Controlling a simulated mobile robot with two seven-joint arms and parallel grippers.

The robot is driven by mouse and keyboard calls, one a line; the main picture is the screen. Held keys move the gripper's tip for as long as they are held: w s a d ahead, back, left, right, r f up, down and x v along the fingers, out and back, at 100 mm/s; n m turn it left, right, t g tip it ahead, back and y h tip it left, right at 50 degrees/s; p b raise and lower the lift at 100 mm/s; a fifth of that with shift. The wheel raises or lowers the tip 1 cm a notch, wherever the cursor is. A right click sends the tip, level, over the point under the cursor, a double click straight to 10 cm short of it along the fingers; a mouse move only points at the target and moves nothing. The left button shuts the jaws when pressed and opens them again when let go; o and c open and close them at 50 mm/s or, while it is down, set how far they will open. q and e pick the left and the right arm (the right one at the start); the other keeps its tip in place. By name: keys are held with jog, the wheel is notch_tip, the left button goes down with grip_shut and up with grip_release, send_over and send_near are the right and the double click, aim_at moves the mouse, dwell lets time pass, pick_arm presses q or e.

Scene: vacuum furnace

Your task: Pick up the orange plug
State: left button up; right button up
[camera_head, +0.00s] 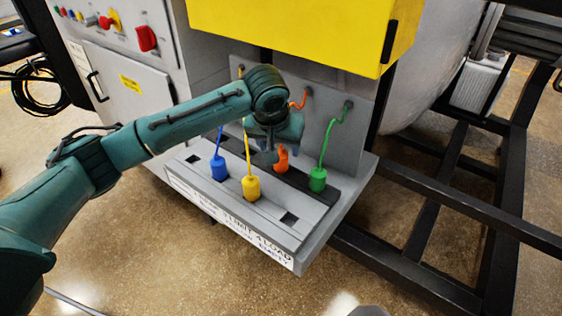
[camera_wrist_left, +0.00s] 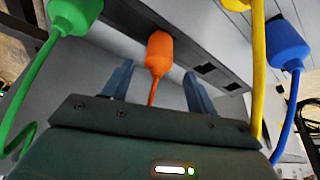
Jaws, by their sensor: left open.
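The orange plug (camera_head: 281,160) stands on the grey ledge, with its orange cable running up to the back panel. It also shows in the left wrist view (camera_wrist_left: 159,52), between and beyond the two fingers. My left gripper (camera_wrist_left: 157,85) is open, with one finger on each side of the orange cable and the plug ahead of it. In the head view my left gripper (camera_head: 268,158) is close to the plug, partly hidden by its own wrist. I cannot tell whether a finger touches the plug.
The green plug (camera_head: 317,180) stands right of the orange one, the yellow plug (camera_head: 251,188) and blue plug (camera_head: 218,168) left. Their cables rise close around my gripper. A yellow box (camera_head: 300,30) overhangs the ledge. The ledge (camera_head: 295,235) has empty square sockets.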

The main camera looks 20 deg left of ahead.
aim_at(281, 152)
pick_arm(q)
jog(key=x, duration=0.4)
jog(key=shift+s+d+f, duration=0.1)
jog(key=shift+d+f, duration=0.1)
jog(key=shift+f, duration=0.2)
jog(key=c, duration=1.1)
